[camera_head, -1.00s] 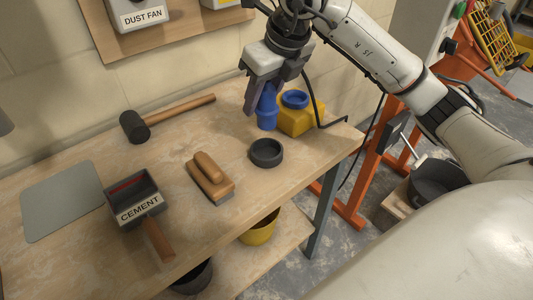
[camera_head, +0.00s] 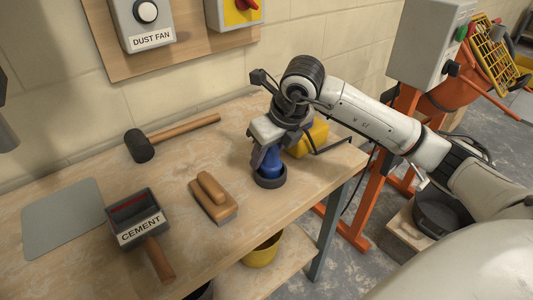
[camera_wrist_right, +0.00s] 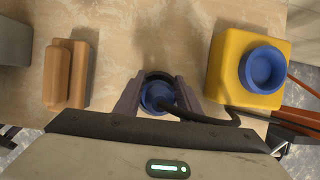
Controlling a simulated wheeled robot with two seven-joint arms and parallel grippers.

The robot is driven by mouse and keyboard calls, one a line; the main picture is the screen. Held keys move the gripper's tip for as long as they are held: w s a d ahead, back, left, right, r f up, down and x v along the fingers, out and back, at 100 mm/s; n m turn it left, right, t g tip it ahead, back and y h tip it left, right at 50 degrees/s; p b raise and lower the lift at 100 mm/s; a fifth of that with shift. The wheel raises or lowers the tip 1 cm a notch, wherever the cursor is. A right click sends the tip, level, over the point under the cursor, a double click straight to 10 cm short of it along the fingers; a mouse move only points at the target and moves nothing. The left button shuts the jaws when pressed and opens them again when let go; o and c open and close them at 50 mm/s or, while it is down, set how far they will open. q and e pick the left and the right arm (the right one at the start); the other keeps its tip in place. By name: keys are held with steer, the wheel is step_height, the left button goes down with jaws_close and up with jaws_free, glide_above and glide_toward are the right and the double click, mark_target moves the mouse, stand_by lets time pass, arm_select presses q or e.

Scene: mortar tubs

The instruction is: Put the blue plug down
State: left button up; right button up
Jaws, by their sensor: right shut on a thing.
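The blue plug (camera_head: 268,164) stands upright at the black ring (camera_head: 270,182) on the bench's right part. In the head view its lower end is inside or just over the ring; I cannot tell if it touches the bottom. My right gripper (camera_head: 267,158) is shut on the plug from above. In the right wrist view the blue plug (camera_wrist_right: 157,97) shows between the two fingers of the right gripper (camera_wrist_right: 158,98), with the dark ring (camera_wrist_right: 158,76) behind it. My left gripper is not in view.
A yellow box (camera_head: 309,137) with a blue round top (camera_wrist_right: 265,68) stands just beside the gripper. A wooden float (camera_head: 212,197), a cement scoop (camera_head: 138,219), a mallet (camera_head: 140,146) and a grey sheet (camera_head: 62,219) lie to the left. The bench's front edge is close.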

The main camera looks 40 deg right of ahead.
steer(key=shift+f, duration=0.15)
steer(key=o, duration=1.2)
steer(key=shift+c, duration=0.2)
steer(key=shift+r, duration=0.3)
steer(key=v, duration=1.1)
steer(key=shift+s+r+p, duration=0.15)
steer(key=shift+r+p, duration=0.25)
